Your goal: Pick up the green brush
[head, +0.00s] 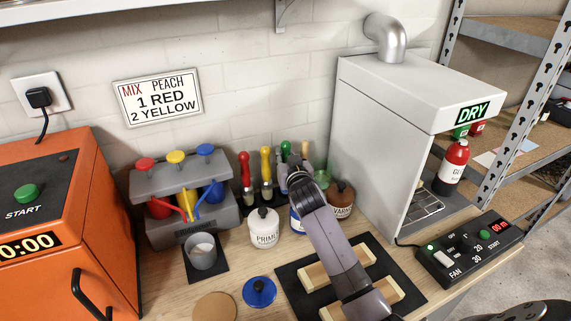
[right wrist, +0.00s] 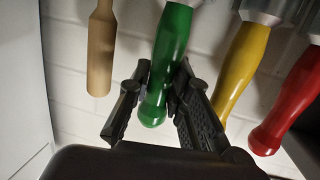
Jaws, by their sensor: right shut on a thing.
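The green brush (head: 285,149) stands upright at the back of the bench, in a row with the other handles. Its glossy green handle fills the middle of the right wrist view (right wrist: 172,55). My right gripper (head: 296,172) reaches to it from the front and hides its lower part in the head view. In the right wrist view, the two black fingers (right wrist: 160,88) are on either side of the handle near its rounded end, shut on it. The brush's bristles are hidden. My left gripper is not in view.
A yellow handle (head: 266,164) and red handle (head: 245,167) stand beside the green one; a wooden handle (right wrist: 101,50) is on its other side. A primer jar (head: 264,229) and varnish jar (head: 341,198) stand in front. The white drying cabinet (head: 375,140) is close at right.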

